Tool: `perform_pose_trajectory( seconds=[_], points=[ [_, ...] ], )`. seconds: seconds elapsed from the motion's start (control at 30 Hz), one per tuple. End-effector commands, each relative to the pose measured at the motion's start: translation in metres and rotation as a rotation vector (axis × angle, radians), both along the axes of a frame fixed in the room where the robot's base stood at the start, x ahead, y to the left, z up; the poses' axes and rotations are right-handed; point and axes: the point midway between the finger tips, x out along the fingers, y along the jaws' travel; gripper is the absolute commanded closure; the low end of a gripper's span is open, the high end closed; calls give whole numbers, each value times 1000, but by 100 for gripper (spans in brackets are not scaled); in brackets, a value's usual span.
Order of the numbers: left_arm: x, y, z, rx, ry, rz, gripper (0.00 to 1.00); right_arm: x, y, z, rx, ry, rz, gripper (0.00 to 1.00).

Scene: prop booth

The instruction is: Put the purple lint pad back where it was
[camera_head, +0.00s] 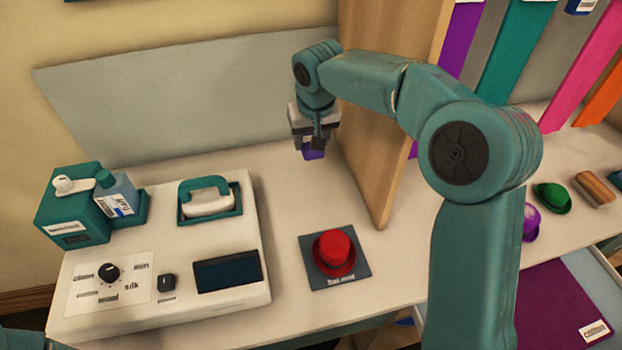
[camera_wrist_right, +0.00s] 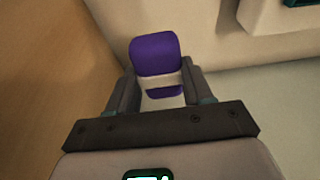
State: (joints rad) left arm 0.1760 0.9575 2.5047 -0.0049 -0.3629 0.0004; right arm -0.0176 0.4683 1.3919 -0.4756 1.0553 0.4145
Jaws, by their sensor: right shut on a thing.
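The purple lint pad (camera_head: 314,154) is in my right gripper (camera_head: 311,143), above the back of the white counter beside the wooden partition. In the right wrist view the purple pad (camera_wrist_right: 155,54) shows with a pale band (camera_wrist_right: 160,82) across it, between the two fingers of my right gripper (camera_wrist_right: 163,85), which is shut on it. In the head view the gripper hides much of the pad. My left gripper is not in view.
A wooden partition (camera_head: 385,130) stands right of the gripper. A red hat (camera_head: 334,252) sits on a dark mat (camera_head: 352,276) in front. A white machine (camera_head: 236,247) with dial, screen and an iron-like handle (camera_head: 207,196) stands left. Hats (camera_head: 552,196) lie beyond the partition.

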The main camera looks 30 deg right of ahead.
Motion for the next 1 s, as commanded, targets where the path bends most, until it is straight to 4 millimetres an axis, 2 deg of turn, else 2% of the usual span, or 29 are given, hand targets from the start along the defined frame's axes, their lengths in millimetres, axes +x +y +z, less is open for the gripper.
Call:
perform_pose_trajectory(
  seconds=[0.03,0.1,0.2,0.3,0.47,0.6,0.7,1.0],
  points=[
    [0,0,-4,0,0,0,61,-1,0,-19,1,5,1,78],
    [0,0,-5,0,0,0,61,-1,0,-38,0,5,0,78],
    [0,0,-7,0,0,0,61,-1,0,-63,1,4,1,78],
    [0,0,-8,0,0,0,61,0,-1,-78,1,3,0,78],
    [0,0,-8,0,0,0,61,2,-1,-92,0,1,0,78],
    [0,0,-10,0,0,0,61,2,-2,-116,0,3,0,78],
    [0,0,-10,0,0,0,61,3,-2,-127,0,1,0,78],
    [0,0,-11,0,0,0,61,3,-2,-130,0,-1,0,78]
  ],
)
